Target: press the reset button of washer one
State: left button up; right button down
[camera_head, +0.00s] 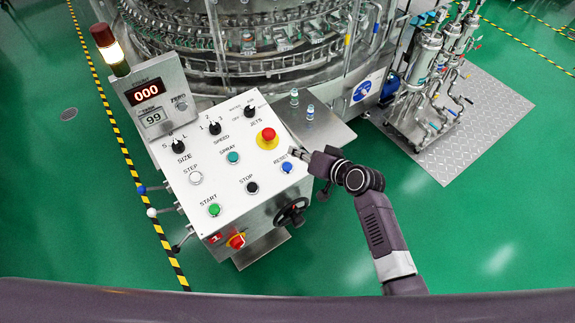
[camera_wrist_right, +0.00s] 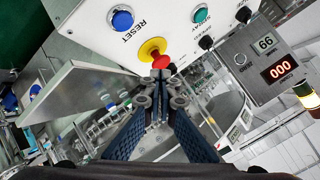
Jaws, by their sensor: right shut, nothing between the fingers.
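The control panel (camera_head: 225,143) of the washer is a white sloped plate with labelled buttons and knobs. The blue RESET button (camera_head: 287,167) sits at its right edge; in the right wrist view it is at the upper left (camera_wrist_right: 122,19). My right gripper (camera_head: 294,152) is shut and empty. It is at the panel's right edge, just above the RESET button in the head view. In the right wrist view its fingertips (camera_wrist_right: 160,76) appear just below the red emergency button, to the side of RESET. Contact with the panel cannot be told. My left gripper is not in view.
The red emergency button on a yellow base (camera_head: 267,137) is close to my right gripper. A handwheel (camera_head: 292,212) is on the box's side. A metal shelf (camera_head: 325,130) with small bottles lies behind the gripper. Green floor (camera_head: 470,240) is clear at right.

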jog(key=b, duration=0.8)
send_near(285, 163)
jog(key=w+a, duration=0.3)
jog(key=shift+w+a+f, duration=0.2)
jog(key=shift+w+f, duration=0.1)
jog(key=shift+w, duration=0.1)
jog(key=shift+w+a+f+b, duration=0.1)
jog(key=shift+w+f+b, duration=0.15)
jog(key=shift+f, duration=0.25)
jog(key=shift+f, duration=0.15)
jog(key=shift+a+f+b, duration=0.1)
jog(key=shift+f+b, duration=0.15)
jog(key=shift+b, duration=0.15)
jog(key=shift+w+f+b, duration=0.1)
jog(key=shift+f+b, duration=0.3)
jog(key=shift+f, duration=0.05)
dwell(0.6)
jog(key=shift+s+r+p, duration=0.25)
jog(key=shift+r+p, duration=0.6)
jog(key=shift+p, duration=0.05)
